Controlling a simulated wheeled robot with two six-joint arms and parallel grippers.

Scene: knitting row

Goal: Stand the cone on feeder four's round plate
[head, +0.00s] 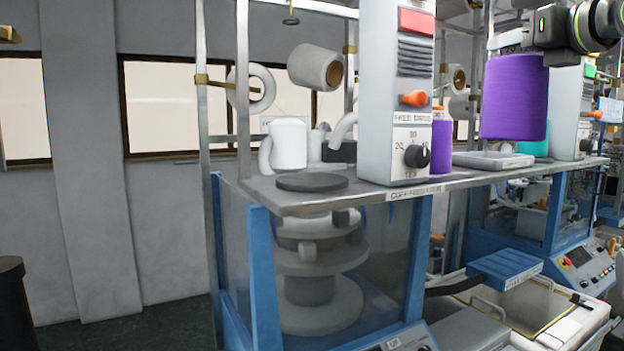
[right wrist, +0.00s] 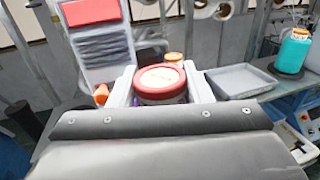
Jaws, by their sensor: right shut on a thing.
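A purple yarn cone (head: 514,98) hangs upright from my right gripper (head: 522,42) at the upper right of the head view. In the right wrist view the cone's red-rimmed top (right wrist: 160,83) sits between the two pale fingers of the gripper (right wrist: 163,88), which are shut on it. A dark round plate (head: 312,182) lies bare on the near left end of the grey shelf (head: 350,195), left of the cone. The feeder number by this plate is not readable. My left gripper is not in view.
A grey control box (head: 394,100) with an orange knob stands on the shelf between plate and cone. A white cone (head: 289,143) stands behind the plate. Another purple cone (head: 441,147) and a grey tray (head: 493,160) are right of the box. Metal posts (head: 243,90) rise at left.

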